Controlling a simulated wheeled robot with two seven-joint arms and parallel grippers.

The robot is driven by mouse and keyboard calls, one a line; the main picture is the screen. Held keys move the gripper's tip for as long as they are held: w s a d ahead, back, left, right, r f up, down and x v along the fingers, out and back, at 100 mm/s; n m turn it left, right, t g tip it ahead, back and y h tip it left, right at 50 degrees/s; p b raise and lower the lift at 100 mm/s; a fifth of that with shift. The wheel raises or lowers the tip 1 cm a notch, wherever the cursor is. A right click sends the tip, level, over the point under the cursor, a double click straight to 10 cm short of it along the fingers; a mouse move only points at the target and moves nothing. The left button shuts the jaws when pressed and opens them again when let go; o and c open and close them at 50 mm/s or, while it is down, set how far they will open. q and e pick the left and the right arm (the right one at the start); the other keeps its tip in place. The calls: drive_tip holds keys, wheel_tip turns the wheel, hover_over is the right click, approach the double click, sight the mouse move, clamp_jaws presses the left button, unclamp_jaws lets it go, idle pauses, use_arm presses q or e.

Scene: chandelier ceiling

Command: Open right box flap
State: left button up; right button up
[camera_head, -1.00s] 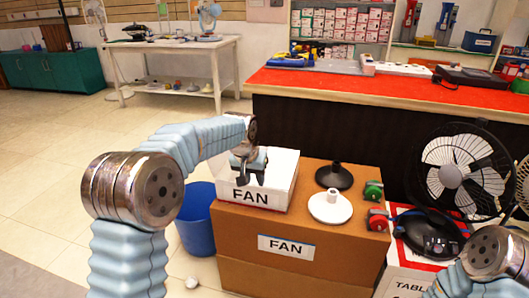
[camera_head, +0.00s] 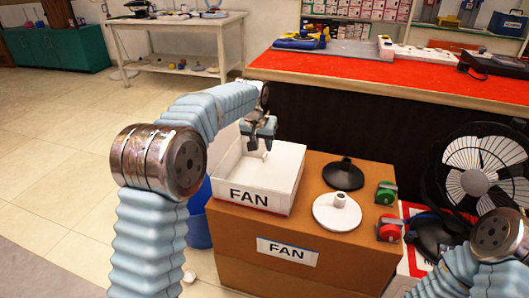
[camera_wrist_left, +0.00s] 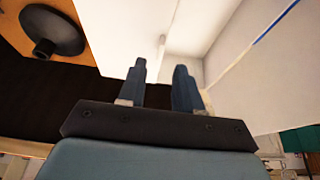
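A white box (camera_head: 285,180) marked FAN sits on a larger brown cardboard box (camera_head: 230,242), also marked FAN. The white box's top looks open and I see its pale inside; I cannot make out a separate right flap. My left gripper (camera_head: 262,145) hangs over the back part of the white box, fingers pointing down. In the left wrist view my left gripper (camera_wrist_left: 160,85) has its two fingers apart with nothing between them. White box panels (camera_wrist_left: 122,35) lie beyond the fingertips. My right arm enters at the lower right; its gripper is out of view.
A black round base (camera_head: 343,174) and a white round base (camera_head: 337,212) stand on the brown box, right of the white box. Green (camera_head: 385,192) and red (camera_head: 389,228) parts lie at its right edge. A blue bin (camera_head: 199,228) is at left. A red-topped counter (camera_head: 360,80) stands behind.

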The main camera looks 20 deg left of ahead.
sight(265, 154)
use_arm(q)
drive_tip(key=x, duration=0.5)
drive_tip(key=shift+w+f, duration=0.15)
drive_tip(key=shift+f, duration=0.2)
clamp_jaws()
idle(1.1)
